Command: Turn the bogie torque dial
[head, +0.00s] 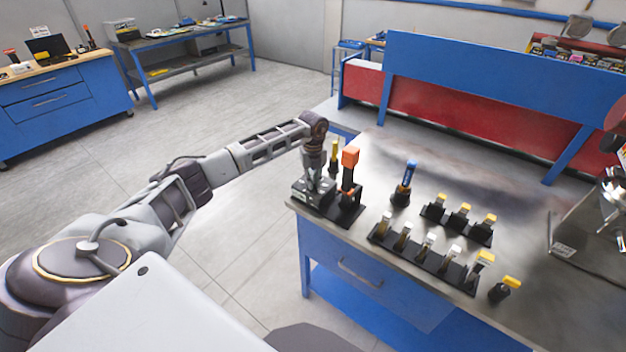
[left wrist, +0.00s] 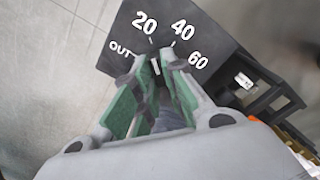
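The torque dial's dark box (left wrist: 128,28) has white marks OUT, 20, 40 and 60 on its face. In the head view the box (head: 301,196) sits at the table's near left corner. My left gripper (head: 313,178) points down over it. In the left wrist view my left gripper's green-padded fingers (left wrist: 156,68) stand on either side of the dial knob, with a gap between the pads. A short white pointer line (left wrist: 156,67) shows between the fingertips, near 20 and 40. The fingers hide most of the knob, and contact cannot be told.
An orange-handled tool (head: 349,172) stands close right of my left gripper. A blue-topped tool (head: 403,182) and racks of yellow-topped tools (head: 425,248) stand farther right. A blue and red backboard (head: 480,95) lines the table's back. Floor left of the table is clear.

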